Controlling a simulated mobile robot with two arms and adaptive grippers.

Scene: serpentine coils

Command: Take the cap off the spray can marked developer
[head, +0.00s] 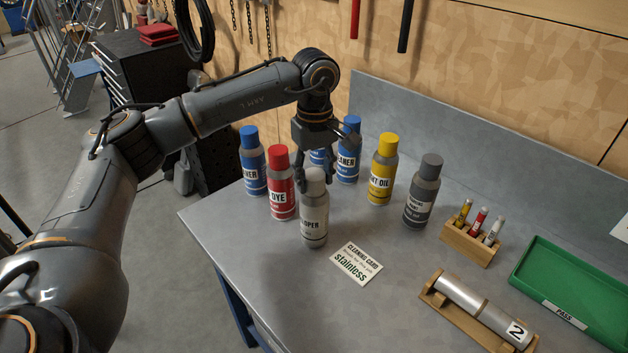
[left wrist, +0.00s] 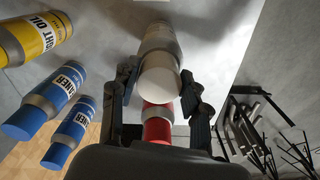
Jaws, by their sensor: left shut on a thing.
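The developer spray can (head: 314,222) stands upright on the grey bench, pale grey with a label whose visible end reads "LOPER". Its whitish cap (head: 315,180) sits on top of the can. My left gripper (head: 315,170) comes down from above and is shut on the cap. In the left wrist view the cap (left wrist: 160,80) lies between the two dark fingers, with the can body (left wrist: 161,38) beyond it. My right gripper is not in view.
A red dye can (head: 281,190) stands close left of the developer can. Blue cleaner cans (head: 253,168) stand behind, with a yellow oil can (head: 382,175) and a grey can (head: 422,195) to the right. A stainless card (head: 356,263) lies in front.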

